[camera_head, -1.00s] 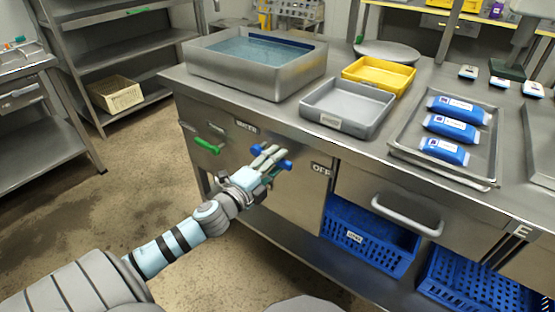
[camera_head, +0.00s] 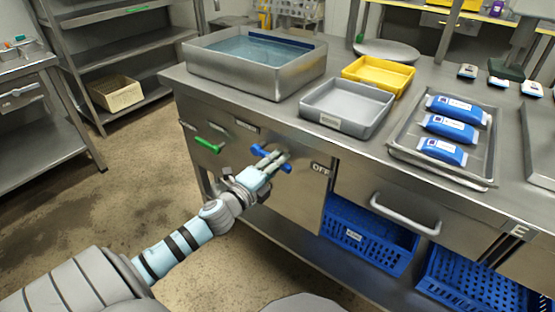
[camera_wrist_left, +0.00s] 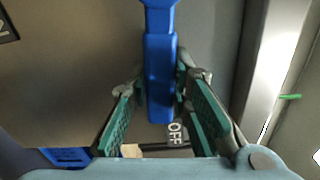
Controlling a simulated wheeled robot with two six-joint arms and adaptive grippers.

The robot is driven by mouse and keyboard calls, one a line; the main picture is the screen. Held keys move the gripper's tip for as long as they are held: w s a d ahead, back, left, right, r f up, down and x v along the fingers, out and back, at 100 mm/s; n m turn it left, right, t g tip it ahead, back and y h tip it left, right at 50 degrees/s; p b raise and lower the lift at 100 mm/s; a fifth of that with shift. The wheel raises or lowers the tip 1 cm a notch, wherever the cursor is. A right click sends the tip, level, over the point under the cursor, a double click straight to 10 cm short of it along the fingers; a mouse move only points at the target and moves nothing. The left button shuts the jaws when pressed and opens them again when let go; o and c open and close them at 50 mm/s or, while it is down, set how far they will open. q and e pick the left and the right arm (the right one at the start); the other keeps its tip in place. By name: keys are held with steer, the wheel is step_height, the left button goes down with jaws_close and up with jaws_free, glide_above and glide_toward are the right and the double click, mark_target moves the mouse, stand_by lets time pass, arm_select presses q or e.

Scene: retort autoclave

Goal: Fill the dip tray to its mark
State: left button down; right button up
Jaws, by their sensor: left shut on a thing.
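A deep steel basin (camera_head: 262,82) with water in it stands at the back left of the counter. A dark blue band shows on its far inner wall; I cannot tell where the water lies against any mark. A blue valve handle (camera_head: 258,151) is on the cabinet front below, left of the OFF label (camera_head: 320,168). My left gripper (camera_head: 276,160) is shut on this handle, fingers on either side of it. In the left wrist view the blue handle (camera_wrist_left: 160,75) runs upright between the fingers (camera_wrist_left: 165,115). My right gripper is out of view.
A green handle (camera_head: 208,145) is on the cabinet left of the blue one. A grey tray (camera_head: 335,122), a yellow tray (camera_head: 403,73) and a steel tray (camera_head: 402,153) with blue packs stand on the counter. Blue crates (camera_head: 370,235) sit below.

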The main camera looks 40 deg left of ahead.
arm_select(q)
steer(key=shift+a+f+m, duration=0.1)
steer(key=shift+f+m, duration=0.6)
steer(key=shift+m, duration=0.3)
steer(key=c, duration=1.4)
jaws_free()
steer(key=shift+c, duration=0.2)
steer(key=s, duration=1.2)
